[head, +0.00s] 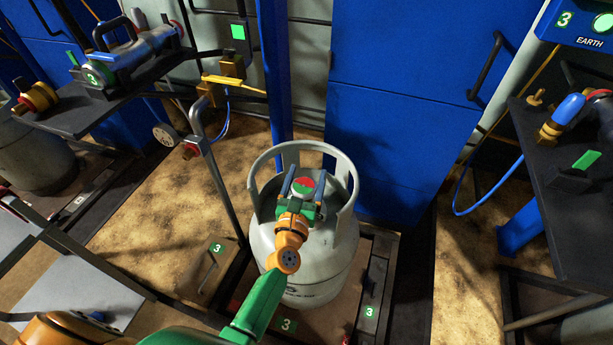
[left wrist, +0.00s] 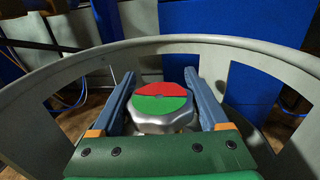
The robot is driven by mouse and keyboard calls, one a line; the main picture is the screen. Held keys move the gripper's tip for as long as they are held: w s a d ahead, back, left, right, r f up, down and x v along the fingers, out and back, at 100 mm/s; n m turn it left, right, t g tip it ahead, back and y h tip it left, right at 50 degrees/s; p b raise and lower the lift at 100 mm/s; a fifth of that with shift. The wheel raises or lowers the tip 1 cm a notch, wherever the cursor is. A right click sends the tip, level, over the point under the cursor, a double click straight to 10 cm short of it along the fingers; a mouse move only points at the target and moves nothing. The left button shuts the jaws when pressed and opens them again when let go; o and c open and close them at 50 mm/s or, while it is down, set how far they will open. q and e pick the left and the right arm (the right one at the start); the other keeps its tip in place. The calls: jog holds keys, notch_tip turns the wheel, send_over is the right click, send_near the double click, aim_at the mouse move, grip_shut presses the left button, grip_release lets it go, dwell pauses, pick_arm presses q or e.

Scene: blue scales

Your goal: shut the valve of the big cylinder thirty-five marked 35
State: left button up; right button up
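The big grey gas cylinder (head: 305,255) stands upright in the middle of the head view, with a collar (head: 342,160) around its top. Its valve is a round knob with a red and green top, seen in the head view (head: 303,185) and large in the left wrist view (left wrist: 160,104). My left gripper (head: 304,184) reaches down inside the collar. Its two blue-grey fingers, also in the left wrist view (left wrist: 160,100), stand on either side of the knob, with a narrow gap visible beside them. No number 35 is legible on the cylinder. My right gripper is not in view.
The cylinder stands on a low platform (head: 380,270) bearing green "3" labels. A hand-truck-like post (head: 215,170) rises left of it. Blue cabinets (head: 400,100) stand behind. Dark shelves with fittings are at upper left (head: 110,100) and right (head: 580,210).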

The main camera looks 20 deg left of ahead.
pick_arm(q)
jog(key=c, duration=0.6)
jog(key=shift+c, duration=0.2)
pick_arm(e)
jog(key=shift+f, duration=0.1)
